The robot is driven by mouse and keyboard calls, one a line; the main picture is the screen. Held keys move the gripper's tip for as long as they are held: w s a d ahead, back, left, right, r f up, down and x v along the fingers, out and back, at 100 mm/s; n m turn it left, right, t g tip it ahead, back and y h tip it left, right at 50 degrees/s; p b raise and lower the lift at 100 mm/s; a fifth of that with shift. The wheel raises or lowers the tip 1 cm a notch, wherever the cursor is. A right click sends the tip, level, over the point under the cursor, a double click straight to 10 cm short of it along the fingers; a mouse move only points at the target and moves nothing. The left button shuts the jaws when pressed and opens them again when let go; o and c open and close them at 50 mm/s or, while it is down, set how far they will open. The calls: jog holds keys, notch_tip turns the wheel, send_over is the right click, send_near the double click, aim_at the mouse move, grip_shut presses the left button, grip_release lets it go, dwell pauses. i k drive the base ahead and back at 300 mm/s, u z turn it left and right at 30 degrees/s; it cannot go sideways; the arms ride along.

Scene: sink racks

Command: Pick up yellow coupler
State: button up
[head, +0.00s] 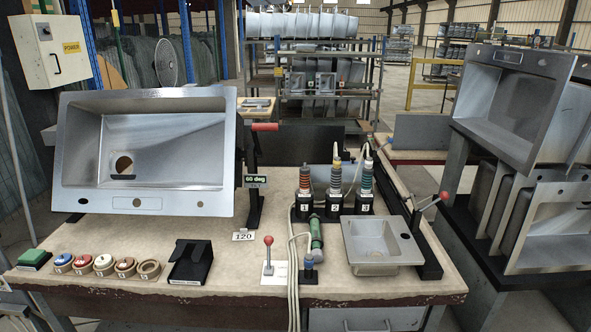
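I cannot pick out a yellow coupler for certain. Three upright posts of banded, coloured rings stand in black numbered bases at the back middle of the bench: a left post (305,180), a middle post (336,178) with yellowish-orange bands near its top, and a right post (367,180). A green cylindrical tool (316,232) with a pale hose stands in front of them. A small blue-topped fitting (308,262) sits in a black holder nearer the front. My gripper is not in view.
A large tilted steel sink (80,150) fills the bench's left. Racked sinks (515,90) are at right.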

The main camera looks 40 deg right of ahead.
aim_at(337, 164)
jog(key=u, duration=0.6)
jog(key=k, duration=0.7)
jog(key=z, duration=0.1)
jog(key=i, duration=1.6)
jog(key=u, duration=0.3)
